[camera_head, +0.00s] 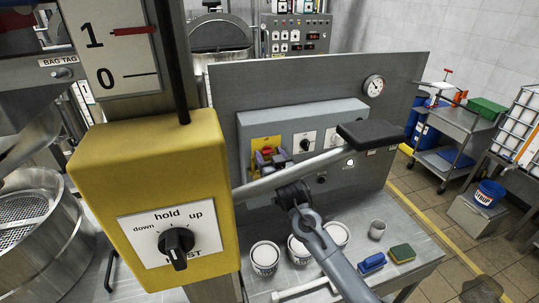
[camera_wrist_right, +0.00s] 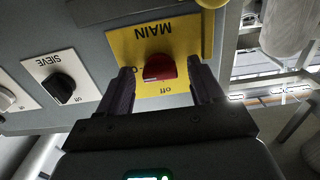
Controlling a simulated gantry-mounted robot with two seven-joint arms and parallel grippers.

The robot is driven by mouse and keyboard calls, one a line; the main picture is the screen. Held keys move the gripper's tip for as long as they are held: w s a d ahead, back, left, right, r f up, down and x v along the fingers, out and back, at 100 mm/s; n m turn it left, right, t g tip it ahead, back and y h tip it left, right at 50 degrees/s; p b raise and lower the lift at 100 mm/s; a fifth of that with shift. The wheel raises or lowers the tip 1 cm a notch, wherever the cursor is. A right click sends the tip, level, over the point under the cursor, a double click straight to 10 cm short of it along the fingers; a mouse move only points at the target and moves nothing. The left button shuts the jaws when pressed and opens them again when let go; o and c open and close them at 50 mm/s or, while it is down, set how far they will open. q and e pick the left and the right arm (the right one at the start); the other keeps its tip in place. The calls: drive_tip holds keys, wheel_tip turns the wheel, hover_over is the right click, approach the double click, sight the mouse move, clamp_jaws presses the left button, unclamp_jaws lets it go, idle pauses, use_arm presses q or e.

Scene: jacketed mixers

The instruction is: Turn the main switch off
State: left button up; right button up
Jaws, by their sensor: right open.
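The main switch is a red knob (camera_wrist_right: 159,67) on a yellow plate (camera_wrist_right: 125,42) marked MAIN, upside down in the right wrist view. An "off" mark shows on the plate on the near side of the knob. My right gripper (camera_wrist_right: 163,80) is open, with one dark finger on each side of the knob. I cannot tell whether the fingers touch it or which mark the knob points to. In the head view the red knob (camera_head: 268,151) shows on the grey control box, with my right gripper (camera_head: 270,161) just in front. My left gripper is not in view.
A SIEVE switch (camera_wrist_right: 63,87) is beside the yellow plate. A yellow hoist box (camera_head: 150,195) with a down-hold-up knob fills the near left. A grey bar with a black pad (camera_head: 369,133) crosses before the panel. Several white tubs (camera_head: 265,258) and sponges (camera_head: 402,253) are on the bench.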

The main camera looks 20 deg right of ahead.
drive_tip(key=shift+w, duration=0.15)
drive_tip(key=c, duration=1.1)
drive_tip(key=shift+o, duration=0.2)
